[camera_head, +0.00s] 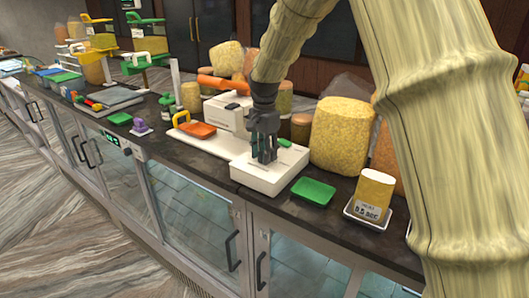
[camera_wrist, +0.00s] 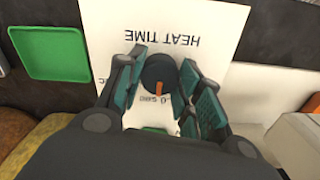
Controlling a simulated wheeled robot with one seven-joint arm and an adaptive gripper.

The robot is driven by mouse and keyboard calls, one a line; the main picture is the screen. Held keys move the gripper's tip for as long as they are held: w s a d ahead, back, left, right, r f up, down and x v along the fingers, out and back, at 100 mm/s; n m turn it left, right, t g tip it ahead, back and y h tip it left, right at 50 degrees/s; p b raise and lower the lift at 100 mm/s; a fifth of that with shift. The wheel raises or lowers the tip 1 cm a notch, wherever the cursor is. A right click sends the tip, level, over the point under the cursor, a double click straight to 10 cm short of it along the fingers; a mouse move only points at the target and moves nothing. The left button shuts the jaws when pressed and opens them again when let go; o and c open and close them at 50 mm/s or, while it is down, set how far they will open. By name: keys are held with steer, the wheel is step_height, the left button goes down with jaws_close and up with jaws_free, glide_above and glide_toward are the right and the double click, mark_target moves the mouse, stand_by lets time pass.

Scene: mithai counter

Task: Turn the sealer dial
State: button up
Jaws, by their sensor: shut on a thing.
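The sealer (camera_head: 268,176) is a white box near the front edge of the dark counter. In the wrist view its white top (camera_wrist: 205,22) carries the words HEAT TIME. The dial (camera_wrist: 160,74) is a round dark knob with an orange pointer mark, seen between my fingers. My gripper (camera_head: 264,158) is above the sealer, pointing down. In the wrist view my gripper (camera_wrist: 161,85) has its teal fingers on both sides of the dial, shut on it. The dial is hidden by the fingers in the head view.
A green tray (camera_head: 313,191) lies right of the sealer; it also shows in the wrist view (camera_wrist: 50,52). A snack pack (camera_head: 372,196) stands on a white scale. A large snack bag (camera_head: 342,135) stands behind. An orange tray (camera_head: 197,130) is at left.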

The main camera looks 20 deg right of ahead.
steer(key=shift+s+f, duration=0.1)
steer(key=shift+f, duration=0.1)
steer(key=shift+n, duration=1.9)
steer(key=o, duration=1)
steer(key=shift+o, duration=0.2)
steer(key=shift+r, duration=0.15)
step_height(320, 180, up, 12)
